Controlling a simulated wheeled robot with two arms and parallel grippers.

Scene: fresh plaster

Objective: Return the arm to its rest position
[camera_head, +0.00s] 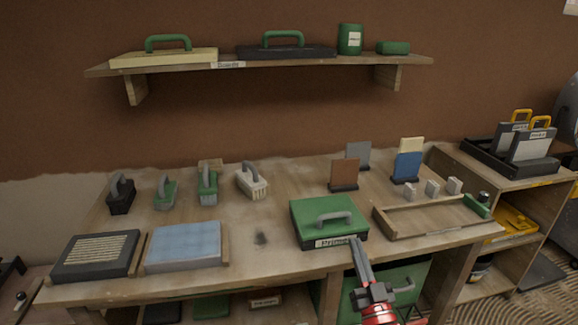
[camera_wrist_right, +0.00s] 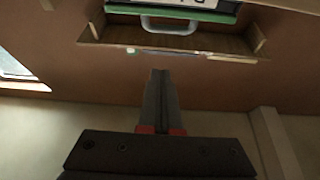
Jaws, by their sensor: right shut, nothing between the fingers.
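My right gripper (camera_head: 358,245) is at the front edge of the workbench (camera_head: 285,255), just below the green lidded box (camera_head: 330,212) in the head view. Its fingers are shut together with nothing between them. I cannot tell if the gripper touches anything. My left gripper is not in view.
Several brushes (camera_head: 252,182) stand at the back left of the bench. A black grated tray (camera_head: 97,255) and a blue pad (camera_head: 184,245) lie at the front left. A wooden tray (camera_head: 432,219) is at the right. A wall shelf (camera_head: 270,61) hangs above.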

